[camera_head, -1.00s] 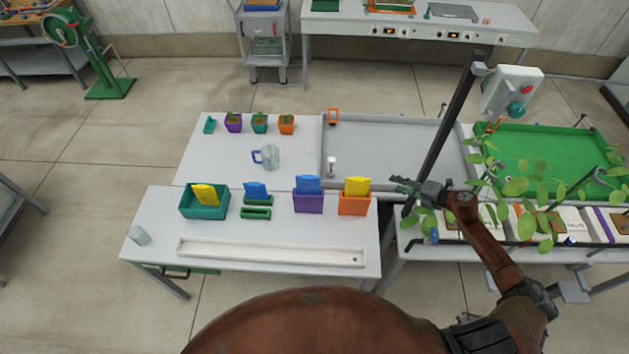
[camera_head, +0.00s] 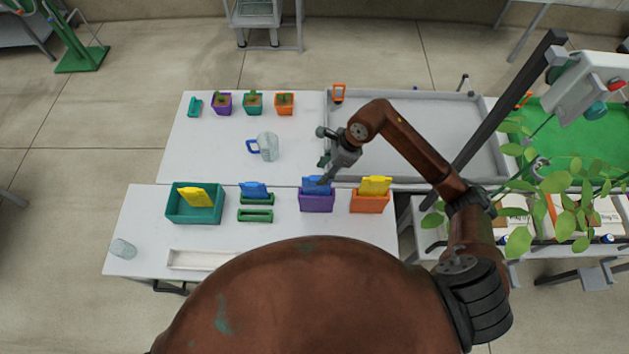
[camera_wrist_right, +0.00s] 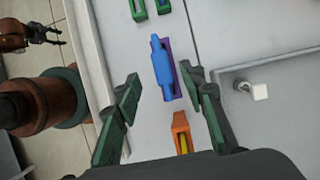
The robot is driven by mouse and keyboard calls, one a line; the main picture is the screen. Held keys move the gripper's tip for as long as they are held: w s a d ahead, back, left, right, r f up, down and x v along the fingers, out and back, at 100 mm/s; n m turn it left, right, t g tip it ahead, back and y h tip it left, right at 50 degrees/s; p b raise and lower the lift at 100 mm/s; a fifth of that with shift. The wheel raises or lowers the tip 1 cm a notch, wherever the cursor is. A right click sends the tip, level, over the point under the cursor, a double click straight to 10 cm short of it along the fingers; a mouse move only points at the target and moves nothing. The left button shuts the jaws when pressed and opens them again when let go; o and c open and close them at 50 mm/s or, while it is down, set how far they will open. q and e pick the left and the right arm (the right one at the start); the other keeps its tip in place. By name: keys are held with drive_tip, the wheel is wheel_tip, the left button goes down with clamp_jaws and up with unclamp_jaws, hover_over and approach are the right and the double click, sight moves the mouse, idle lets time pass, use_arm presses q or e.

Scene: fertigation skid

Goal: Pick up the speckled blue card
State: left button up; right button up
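Two blue cards show, and I cannot make out speckles on either. One blue card (camera_head: 316,185) stands in a purple holder (camera_head: 317,203); it also shows in the right wrist view (camera_wrist_right: 161,62). The other blue card (camera_head: 253,189) stands in a green slotted stand (camera_head: 256,201). My right gripper (camera_head: 323,160) is above and just behind the purple holder. In the right wrist view its fingers (camera_wrist_right: 162,78) are spread, with the blue card below and between them, apparently untouched. My left gripper (camera_wrist_right: 46,34) shows small at the upper left there, apparently open.
A yellow card (camera_head: 375,185) stands in an orange holder (camera_head: 369,203) close to the right. Another yellow card (camera_head: 195,197) leans in a teal bin (camera_head: 178,208). A jug (camera_head: 267,147) and small pots stand behind. A dark post (camera_head: 500,125) rises at right.

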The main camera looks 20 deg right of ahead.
sight(318, 177)
drive_tip(key=shift+s+a+f+p, duration=0.3)
drive_tip(key=shift+s+f+p, duration=0.15)
drive_tip(key=shift+f, duration=0.15)
drive_tip(key=shift+w+a+f+p, duration=0.25)
drive_tip(key=shift+w+f+p, duration=0.2)
drive_tip(key=shift+f, duration=0.3)
drive_tip(key=shift+w+a+f+p, duration=0.15)
drive_tip(key=shift+w+f, duration=0.15)
drive_tip(key=shift+f, duration=0.3)
drive_tip(key=shift+w+a+f+p, duration=0.15)
drive_tip(key=shift+w+f, duration=0.15)
drive_tip(key=shift+f, duration=0.3)
drive_tip(key=shift+s+a+f, duration=0.1)
drive_tip(key=shift+s+f, duration=0.15)
drive_tip(key=shift+s, duration=0.05)
drive_tip(key=shift+w+f, duration=0.1)
drive_tip(key=shift+w, duration=0.1)
drive_tip(key=shift+c, duration=0.9)
drive_tip(key=shift+s, duration=0.15)
drive_tip(key=c, duration=0.6)
clamp_jaws()
use_arm(q)
drive_tip(key=shift+s+r, duration=0.15)
drive_tip(key=shift+r, duration=0.55)
drive_tip(key=shift+s+r, duration=0.15)
drive_tip(key=shift+r, duration=0.5)
